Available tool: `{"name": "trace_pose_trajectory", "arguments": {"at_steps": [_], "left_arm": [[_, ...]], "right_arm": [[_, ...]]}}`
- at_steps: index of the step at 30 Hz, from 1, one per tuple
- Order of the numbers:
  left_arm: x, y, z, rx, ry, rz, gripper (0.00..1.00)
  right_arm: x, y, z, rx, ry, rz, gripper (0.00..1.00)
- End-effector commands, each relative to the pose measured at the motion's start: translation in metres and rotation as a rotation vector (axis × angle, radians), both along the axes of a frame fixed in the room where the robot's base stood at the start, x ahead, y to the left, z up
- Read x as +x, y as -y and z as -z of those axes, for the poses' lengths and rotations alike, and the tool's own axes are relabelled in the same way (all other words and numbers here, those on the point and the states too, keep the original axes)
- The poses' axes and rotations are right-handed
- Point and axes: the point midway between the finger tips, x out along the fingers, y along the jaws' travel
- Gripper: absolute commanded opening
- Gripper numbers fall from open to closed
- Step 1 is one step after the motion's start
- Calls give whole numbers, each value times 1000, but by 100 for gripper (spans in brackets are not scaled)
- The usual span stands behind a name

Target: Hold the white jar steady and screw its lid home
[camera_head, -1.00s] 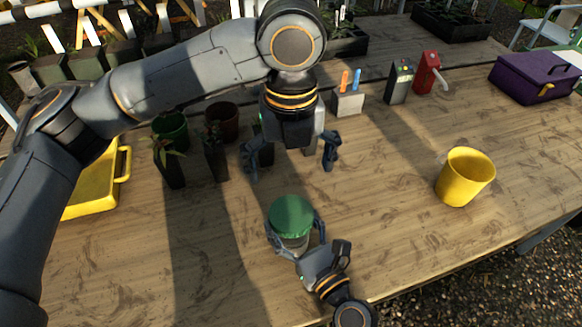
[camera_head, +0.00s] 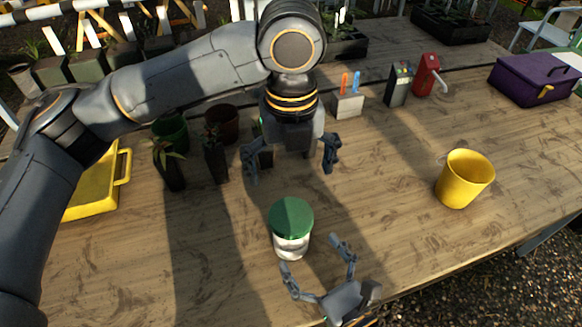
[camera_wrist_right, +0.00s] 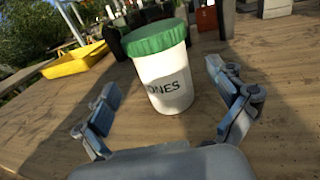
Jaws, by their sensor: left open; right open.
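The white jar (camera_head: 292,246) stands upright on the wooden table with its green lid (camera_head: 291,216) on top. In the right wrist view the jar (camera_wrist_right: 166,84) shows dark lettering ending in "ONES", and the green lid (camera_wrist_right: 154,37) sits on its mouth; I cannot tell how tightly. My right gripper (camera_head: 315,255) is open and empty, just in front of the jar and apart from it. Its two fingers also show in the right wrist view (camera_wrist_right: 165,95), spread to either side. My left gripper (camera_head: 291,172) is open and empty, pointing down above and behind the jar.
A yellow cup (camera_head: 465,180) stands at the right. Potted plants (camera_head: 214,155) and a yellow tray (camera_head: 95,190) are at the left. A grey block with coloured sticks (camera_head: 348,105), a red dispenser (camera_head: 426,75) and a purple toolbox (camera_head: 535,80) stand farther back.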

Motion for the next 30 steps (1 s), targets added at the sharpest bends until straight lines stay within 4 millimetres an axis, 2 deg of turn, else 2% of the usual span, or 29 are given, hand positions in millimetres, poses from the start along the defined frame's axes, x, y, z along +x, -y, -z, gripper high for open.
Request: {"name": "trace_pose_trajectory", "arguments": {"at_steps": [3, 10, 30], "left_arm": [[0, 0, 0, 0, 0, 0, 100], [0, 0, 0, 0, 0, 0, 100], [0, 0, 0, 0, 0, 0, 100]], "right_arm": [[-16, 9, 1, -1, -4, -4, 95], [-34, 19, 0, 1, -3, -3, 95], [-38, 22, 0, 2, -1, 0, 95]]}}
